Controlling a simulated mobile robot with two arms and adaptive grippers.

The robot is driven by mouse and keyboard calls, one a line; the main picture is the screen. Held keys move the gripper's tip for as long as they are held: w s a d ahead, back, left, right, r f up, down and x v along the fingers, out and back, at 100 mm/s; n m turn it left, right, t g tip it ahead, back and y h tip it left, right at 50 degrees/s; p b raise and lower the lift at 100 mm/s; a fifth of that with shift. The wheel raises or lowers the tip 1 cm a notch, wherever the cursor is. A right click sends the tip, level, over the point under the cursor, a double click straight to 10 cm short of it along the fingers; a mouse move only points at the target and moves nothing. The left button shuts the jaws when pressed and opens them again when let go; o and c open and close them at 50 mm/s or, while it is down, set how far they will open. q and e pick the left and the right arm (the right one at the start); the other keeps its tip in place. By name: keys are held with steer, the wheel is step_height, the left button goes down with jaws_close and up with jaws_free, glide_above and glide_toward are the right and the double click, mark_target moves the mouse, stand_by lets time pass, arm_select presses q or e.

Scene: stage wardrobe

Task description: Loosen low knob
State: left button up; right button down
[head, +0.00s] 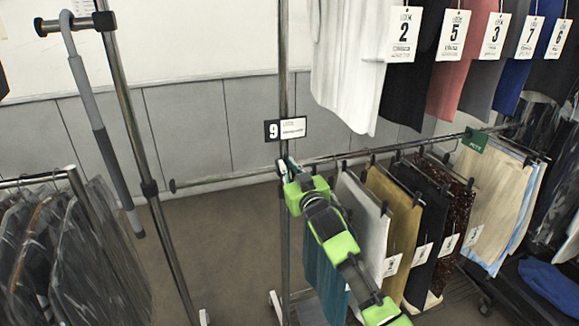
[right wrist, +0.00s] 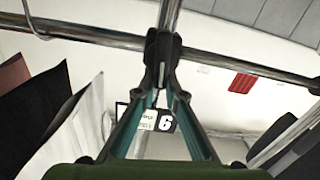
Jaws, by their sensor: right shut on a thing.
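The rack's metal upright (head: 285,90) meets a low rail (head: 235,176) in the middle of the head view. My green right gripper (head: 287,166) reaches up to this joint and covers most of it. In the right wrist view, my two fingers (right wrist: 161,88) converge and are shut on the low knob at the black clamp (right wrist: 163,46), where upright and rail cross. The knob itself is mostly hidden between the fingertips. My left gripper is not in view.
A number 9 tag (head: 286,129) sits on the upright just above my gripper. Trousers (head: 397,215) hang on the low rail to the right, close to my arm. Numbered garments (head: 345,60) hang above. A grey hooked pole (head: 92,110) hangs at left. Floor between is clear.

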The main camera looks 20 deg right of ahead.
steer(key=f+n, duration=0.1)
steer(key=n, duration=0.3)
steer(key=a+n+p, duration=0.1)
steer(key=n, duration=0.3)
steer(key=a+f+n, duration=0.1)
steer(key=n, duration=0.3)
steer(key=shift+s+a+f+n, duration=0.1)
steer(key=shift+a+f+n, duration=0.05)
steer(key=shift+f+n, duration=0.45)
steer(key=shift+n, duration=0.7)
steer(key=shift+f+n, duration=0.2)
steer(key=shift+n, duration=0.7)
steer(key=c, duration=2.1)
jaws_free()
steer(key=shift+r, duration=0.1)
